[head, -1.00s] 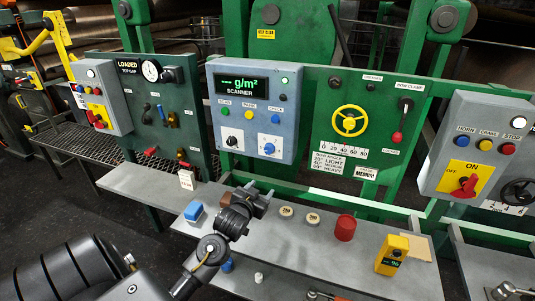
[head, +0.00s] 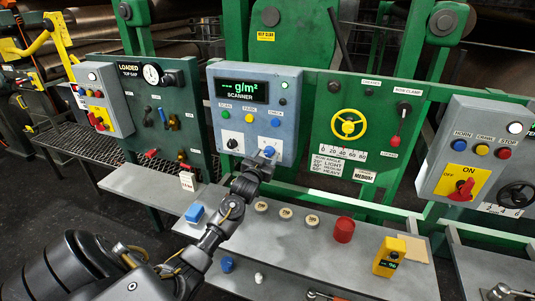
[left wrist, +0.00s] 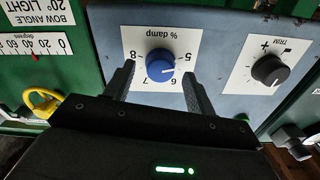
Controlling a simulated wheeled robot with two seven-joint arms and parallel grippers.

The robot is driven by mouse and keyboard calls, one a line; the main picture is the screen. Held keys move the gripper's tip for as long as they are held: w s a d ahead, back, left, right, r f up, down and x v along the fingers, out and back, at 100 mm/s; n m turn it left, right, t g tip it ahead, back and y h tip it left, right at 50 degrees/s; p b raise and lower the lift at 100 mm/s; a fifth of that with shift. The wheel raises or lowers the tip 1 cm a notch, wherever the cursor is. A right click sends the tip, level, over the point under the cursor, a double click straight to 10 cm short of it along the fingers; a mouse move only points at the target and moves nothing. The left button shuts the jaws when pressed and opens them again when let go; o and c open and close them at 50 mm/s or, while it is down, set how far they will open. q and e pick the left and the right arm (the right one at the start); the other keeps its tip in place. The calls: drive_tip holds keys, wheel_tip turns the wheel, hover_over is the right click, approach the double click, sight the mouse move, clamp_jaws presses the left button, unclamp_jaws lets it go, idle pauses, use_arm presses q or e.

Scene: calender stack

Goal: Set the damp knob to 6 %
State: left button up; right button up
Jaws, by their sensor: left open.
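The blue damp knob (left wrist: 160,67) sits on a white label with the numbers 5 to 8, upside down in the left wrist view. A light pointer mark on the knob appears to face between 5 and 6. In the head view the knob (head: 269,151) is at the lower right of the blue-grey scanner box (head: 215,106). My left gripper (left wrist: 158,70) is open, its fingers on either side of the knob; contact cannot be told. In the head view the left gripper (head: 263,163) is just below the knob and hides part of its label. My right gripper is not in view.
The black trim knob (left wrist: 270,69) is beside the damp knob. A yellow handwheel (head: 348,124) is on the green panel to the right. The grey shelf (head: 300,262) below holds a blue block (head: 195,213), a red cylinder (head: 344,229) and a yellow device (head: 389,257).

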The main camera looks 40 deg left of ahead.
use_arm(q)
drive_tip(key=shift+x, duration=0.8)
drive_tip(key=c, duration=1)
drive_tip(key=shift+o, duration=0.2)
